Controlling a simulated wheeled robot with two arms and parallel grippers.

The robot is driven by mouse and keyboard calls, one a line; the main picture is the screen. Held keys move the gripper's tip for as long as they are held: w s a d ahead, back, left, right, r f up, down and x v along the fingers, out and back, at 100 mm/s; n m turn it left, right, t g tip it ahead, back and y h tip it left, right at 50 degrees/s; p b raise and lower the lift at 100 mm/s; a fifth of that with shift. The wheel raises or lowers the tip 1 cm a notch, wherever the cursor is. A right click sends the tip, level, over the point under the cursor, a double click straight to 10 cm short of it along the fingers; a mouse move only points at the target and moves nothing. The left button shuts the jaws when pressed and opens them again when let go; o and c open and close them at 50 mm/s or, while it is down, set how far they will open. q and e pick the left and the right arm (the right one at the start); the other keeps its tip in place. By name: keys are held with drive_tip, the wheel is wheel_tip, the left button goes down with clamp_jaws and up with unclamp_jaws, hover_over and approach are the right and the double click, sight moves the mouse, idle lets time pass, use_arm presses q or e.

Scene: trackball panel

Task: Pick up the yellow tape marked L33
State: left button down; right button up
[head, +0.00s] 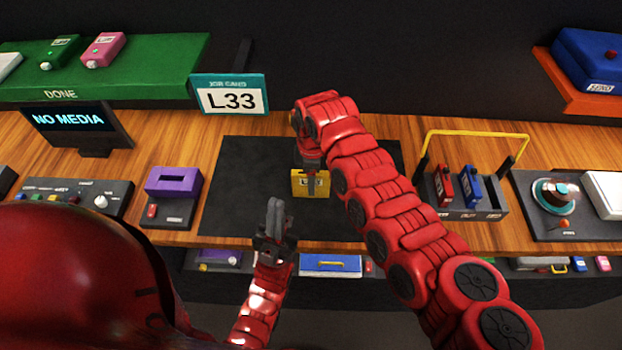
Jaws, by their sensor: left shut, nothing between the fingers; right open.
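The yellow tape (298,191) stands on the dark mat (235,185) at mid-picture. Its white label is partly covered, so I cannot read it fully. My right gripper (311,181) is open and points down at the tape, with its fingers overlapping the tape's upper part. I cannot tell whether they touch it. My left gripper (275,206) is shut and empty, over the mat to the left of and nearer than the tape. A job card (231,98) reading L33 stands behind the mat.
A purple device (173,183) and a NO MEDIA screen (70,122) stand left of the mat. Right of it is a rack (490,208) with a yellow handle and red and blue tapes. A green DONE shelf (140,70) is at back left. The mat's left part is clear.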

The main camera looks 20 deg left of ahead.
drive_tip(key=shift+s+d+f, duration=0.1)
drive_tip(key=shift+s+f, duration=0.1)
drive_tip(key=shift+f, duration=0.9)
drive_tip(key=shift+w+f, duration=0.15)
drive_tip(key=shift+f, duration=0.15)
clamp_jaws()
